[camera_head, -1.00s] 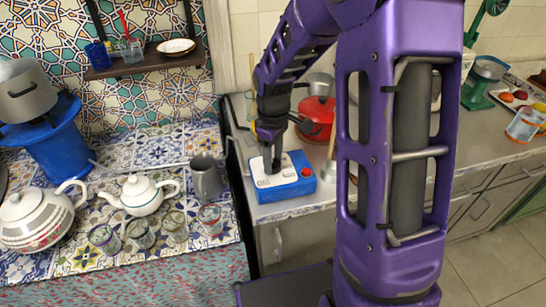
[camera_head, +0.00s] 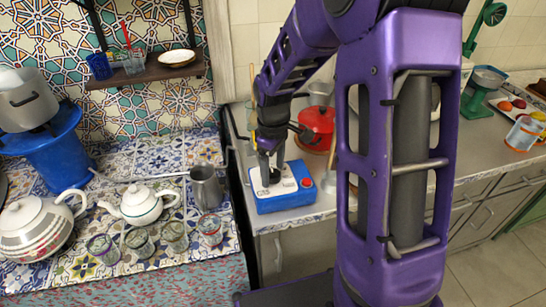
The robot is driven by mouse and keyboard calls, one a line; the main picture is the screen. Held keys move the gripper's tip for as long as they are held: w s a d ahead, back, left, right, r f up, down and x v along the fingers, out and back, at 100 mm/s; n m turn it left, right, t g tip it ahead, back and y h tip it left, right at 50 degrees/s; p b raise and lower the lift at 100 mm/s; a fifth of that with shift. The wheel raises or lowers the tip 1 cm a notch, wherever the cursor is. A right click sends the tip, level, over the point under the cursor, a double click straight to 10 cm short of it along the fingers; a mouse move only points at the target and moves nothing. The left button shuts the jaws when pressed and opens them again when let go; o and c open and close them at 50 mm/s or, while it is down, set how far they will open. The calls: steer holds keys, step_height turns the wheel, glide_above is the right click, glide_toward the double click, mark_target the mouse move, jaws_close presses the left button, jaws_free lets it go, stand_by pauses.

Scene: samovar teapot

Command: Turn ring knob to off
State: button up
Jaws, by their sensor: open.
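A blue box with a white top plate (camera_head: 290,177) stands on the grey counter, with a red button (camera_head: 307,183) at its right end. A small dark round part (camera_head: 275,178) shows on the plate, partly hidden by my gripper; it looks like a knob, but I cannot tell its setting. My gripper (camera_head: 270,175) points down over the left part of the plate, close to the dark part. It is open. I cannot tell whether the fingers touch the dark part.
A red pan (camera_head: 316,127) stands behind the box. To the left, a tiled counter holds a metal jug (camera_head: 206,188), a white teapot (camera_head: 140,205), a larger teapot (camera_head: 37,230), several glasses and a blue stand (camera_head: 55,150) bearing a pot (camera_head: 25,98).

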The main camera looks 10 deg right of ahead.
mark_target(273, 173)
step_height(273, 173, up, 17)
steer(key=shift+r+p, duration=0.15)
steer(key=shift+p, duration=0.2)
